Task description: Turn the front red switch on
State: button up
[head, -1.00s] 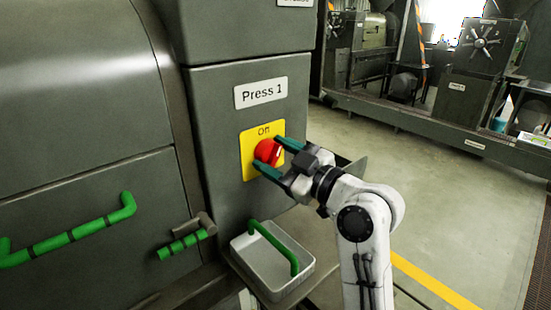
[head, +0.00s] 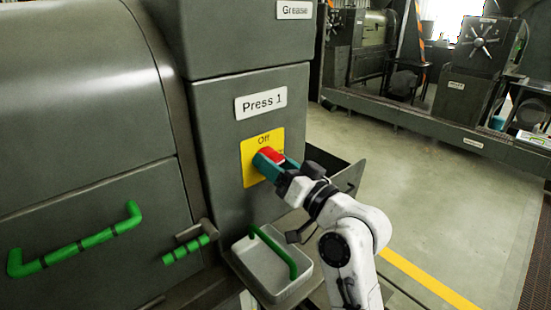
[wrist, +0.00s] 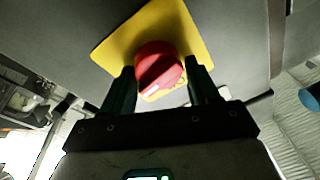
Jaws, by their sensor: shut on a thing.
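The red switch (head: 273,154) is a round knob on a yellow plate (head: 249,150) on the grey panel, under the "Press 1" label (head: 261,103). "Off" is printed at the top of the plate. My gripper (head: 268,162) has its teal fingers around the knob and is shut on it. In the wrist view, the fingers (wrist: 160,72) stand on either side of the red knob (wrist: 157,63), with the yellow plate (wrist: 195,40) behind. The fingers partly hide the knob in the head view, so I cannot tell its exact turn.
A metal tray with a green handle (head: 273,252) sits below the switch. Green handles (head: 75,240) are on the machine at left. A dark ledge (head: 345,172) sticks out right of the panel. Open floor (head: 420,190) lies to the right; another machine stands beyond.

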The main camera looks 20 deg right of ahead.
jog(key=shift+d+r+m+p, duration=0.15)
jog(key=shift+m+p, duration=0.1)
jog(key=shift+m, duration=0.25)
jog(key=shift+d+f+m+p, duration=0.1)
jog(key=shift+m+p, duration=0.1)
jog(key=shift+m, duration=0.3)
jog(key=shift+m+h, duration=0.3)
jog(key=o, duration=0.8)
jog(key=shift+d, duration=0.15)
jog(key=shift+o, duration=0.8)
jog(key=b+v, duration=0.2)
jog(key=v, duration=0.8)
jog(key=shift+s+f+b, duration=0.25)
jog(key=shift+s+b, duration=0.1)
